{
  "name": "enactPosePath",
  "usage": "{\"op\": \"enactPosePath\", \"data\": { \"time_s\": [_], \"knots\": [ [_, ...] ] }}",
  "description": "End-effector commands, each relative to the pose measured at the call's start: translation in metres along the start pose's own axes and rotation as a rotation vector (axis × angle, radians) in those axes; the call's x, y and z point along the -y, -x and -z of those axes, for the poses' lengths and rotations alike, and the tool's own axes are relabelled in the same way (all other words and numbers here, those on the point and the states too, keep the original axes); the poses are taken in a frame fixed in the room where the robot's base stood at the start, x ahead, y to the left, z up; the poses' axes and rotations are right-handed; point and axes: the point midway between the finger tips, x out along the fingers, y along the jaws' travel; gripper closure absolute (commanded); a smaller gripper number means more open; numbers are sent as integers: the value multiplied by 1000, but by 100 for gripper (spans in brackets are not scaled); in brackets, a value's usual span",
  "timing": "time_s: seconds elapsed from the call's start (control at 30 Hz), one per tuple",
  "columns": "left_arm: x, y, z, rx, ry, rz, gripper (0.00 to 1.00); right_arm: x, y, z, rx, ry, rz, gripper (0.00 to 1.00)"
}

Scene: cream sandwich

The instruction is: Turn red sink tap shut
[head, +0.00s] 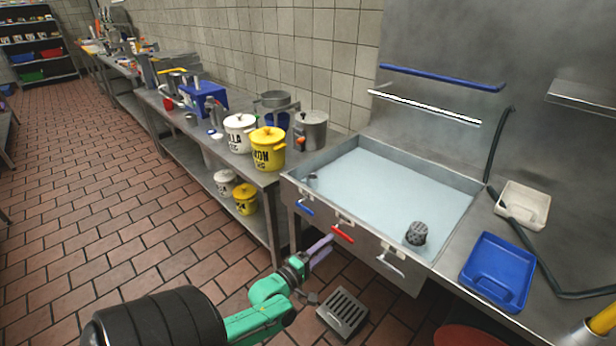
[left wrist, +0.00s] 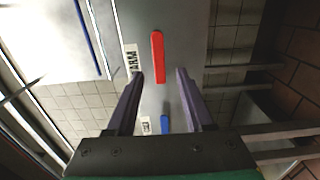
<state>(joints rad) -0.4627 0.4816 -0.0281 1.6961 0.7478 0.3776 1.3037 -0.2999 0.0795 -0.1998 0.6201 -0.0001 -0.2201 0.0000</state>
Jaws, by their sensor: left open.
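The red sink tap (head: 343,234) is a short red handle on the front panel of the sink (head: 461,211). In the left wrist view the red handle (left wrist: 157,56) lies ahead of the fingertips, between their lines, not touched by either finger. My left gripper (head: 322,247) is open and empty, just below and left of the red tap in the head view. Its two purple fingers (left wrist: 160,74) show in the left wrist view with a gap between them. My right gripper is not in view.
A blue tap (head: 304,208) sits left of the red one, and a grey tap (head: 391,264) sits right. The sink basin holds light blue water and a dark cylinder (head: 416,233). A blue tray (head: 499,271) stands to the right. A floor drain (head: 343,311) lies below.

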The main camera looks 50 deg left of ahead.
Motion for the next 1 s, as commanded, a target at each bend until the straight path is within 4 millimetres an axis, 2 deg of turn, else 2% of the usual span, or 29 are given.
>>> {"op": "enactPosePath", "data": {
  "time_s": [0.03,0.2,0.33,0.47,1.0],
  "knots": [
    [2,17,0,1,0,5,48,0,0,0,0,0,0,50],
    [2,65,0,1,0,5,48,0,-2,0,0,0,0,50],
    [1,86,0,1,0,2,48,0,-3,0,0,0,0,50],
    [0,93,0,1,0,-1,48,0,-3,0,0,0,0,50],
    [4,93,1,-1,-13,10,48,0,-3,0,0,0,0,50]
  ]
}}
